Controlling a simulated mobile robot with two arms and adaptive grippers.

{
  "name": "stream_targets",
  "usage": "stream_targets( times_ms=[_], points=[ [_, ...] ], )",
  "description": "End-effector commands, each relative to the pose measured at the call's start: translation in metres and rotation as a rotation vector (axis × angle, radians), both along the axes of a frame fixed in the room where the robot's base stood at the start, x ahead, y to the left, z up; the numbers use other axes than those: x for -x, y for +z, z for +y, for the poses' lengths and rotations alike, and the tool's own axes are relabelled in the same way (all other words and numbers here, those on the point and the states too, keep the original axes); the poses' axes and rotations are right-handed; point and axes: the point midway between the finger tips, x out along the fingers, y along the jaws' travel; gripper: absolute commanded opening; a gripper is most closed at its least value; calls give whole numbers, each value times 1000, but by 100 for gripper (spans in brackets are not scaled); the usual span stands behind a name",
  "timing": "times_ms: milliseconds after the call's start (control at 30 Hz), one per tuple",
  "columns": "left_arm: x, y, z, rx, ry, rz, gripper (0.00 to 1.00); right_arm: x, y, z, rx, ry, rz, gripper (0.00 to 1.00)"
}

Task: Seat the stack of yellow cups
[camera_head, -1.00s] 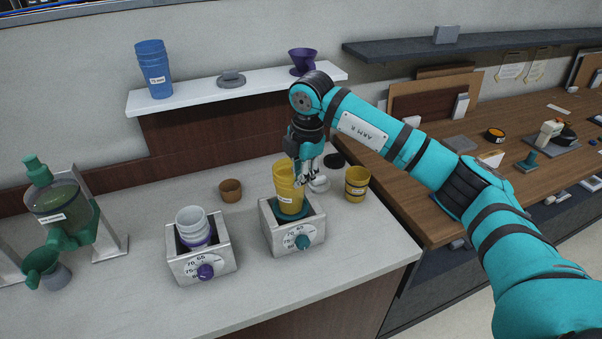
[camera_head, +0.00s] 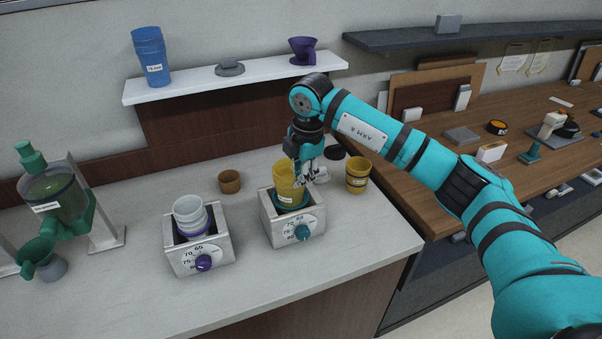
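The stack of yellow cups (camera_head: 285,186) stands upright in the teal ring (camera_head: 293,206) on top of the right-hand grey dispenser box (camera_head: 286,222), its lower part hidden inside. My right gripper (camera_head: 303,177) is at the stack's right side, near its rim, and appears shut on it; the contact is partly hidden. Another yellow cup or short stack (camera_head: 357,175), with a dark band, stands on the counter to the right. My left gripper is not in view.
A second box (camera_head: 200,256) to the left holds white cups (camera_head: 190,214). A small brown cup (camera_head: 229,181) stands behind. A green dispenser (camera_head: 62,205) is at far left. The white shelf (camera_head: 200,84) bears blue cups (camera_head: 151,56). The front counter is clear.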

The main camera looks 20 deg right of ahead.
Motion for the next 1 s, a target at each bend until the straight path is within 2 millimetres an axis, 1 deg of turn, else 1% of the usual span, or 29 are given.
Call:
stream_targets(
  times_ms=[33, 1000],
  points=[
    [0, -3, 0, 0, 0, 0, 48, 0, -3, 0, 0, 0, 0, 0],
    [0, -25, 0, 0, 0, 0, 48, 0, -37, 0, 0, 0, 0, 0]
  ],
)
